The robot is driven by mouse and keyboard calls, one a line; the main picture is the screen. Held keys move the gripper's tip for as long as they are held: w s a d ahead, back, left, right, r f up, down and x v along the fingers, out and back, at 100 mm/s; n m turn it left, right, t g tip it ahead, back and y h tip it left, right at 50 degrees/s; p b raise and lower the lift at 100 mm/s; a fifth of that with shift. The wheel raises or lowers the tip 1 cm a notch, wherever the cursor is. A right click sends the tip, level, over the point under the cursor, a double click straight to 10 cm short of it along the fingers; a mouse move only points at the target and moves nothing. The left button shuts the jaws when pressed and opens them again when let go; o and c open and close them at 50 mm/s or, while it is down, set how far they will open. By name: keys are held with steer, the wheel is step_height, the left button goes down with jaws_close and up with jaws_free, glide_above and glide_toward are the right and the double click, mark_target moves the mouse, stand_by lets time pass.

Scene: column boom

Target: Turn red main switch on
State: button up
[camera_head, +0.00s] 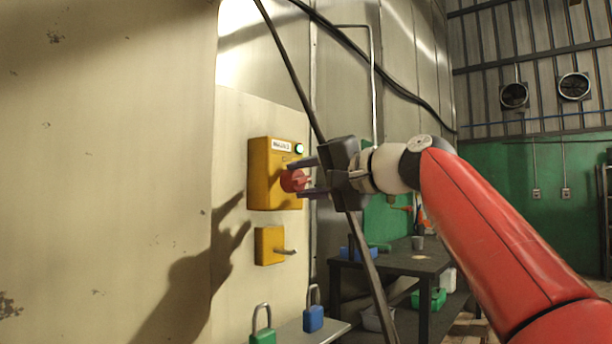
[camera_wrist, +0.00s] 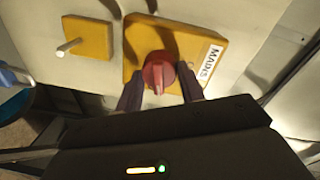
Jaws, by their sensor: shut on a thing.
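The red main switch (camera_head: 293,180) is a round knob on a yellow box (camera_head: 262,178) with a white label and a lit green lamp (camera_head: 299,149), mounted on the cream wall panel. In the wrist view, the red knob (camera_wrist: 158,72) sits on the yellow plate (camera_wrist: 190,48) beside the label. My gripper (camera_head: 306,178) reaches in from the right, its two dark fingers above and below the knob. In the wrist view, my gripper (camera_wrist: 160,90) has a finger on each side of the knob, shut on it. The finger contact faces are partly hidden.
A smaller yellow box with a metal peg (camera_head: 270,246) is below the switch box. A green padlock (camera_head: 263,327) and a blue padlock (camera_head: 313,312) are by a small shelf (camera_head: 325,334) lower down. A dark workbench (camera_head: 400,262) with items stands behind my arm.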

steer(key=shift+m, duration=1.2)
steer(key=shift+p, duration=0.3)
steer(key=o, duration=1)
steer(key=b+v, duration=0.2)
steer(key=v, duration=0.6)
steer(key=shift+w, duration=0.15)
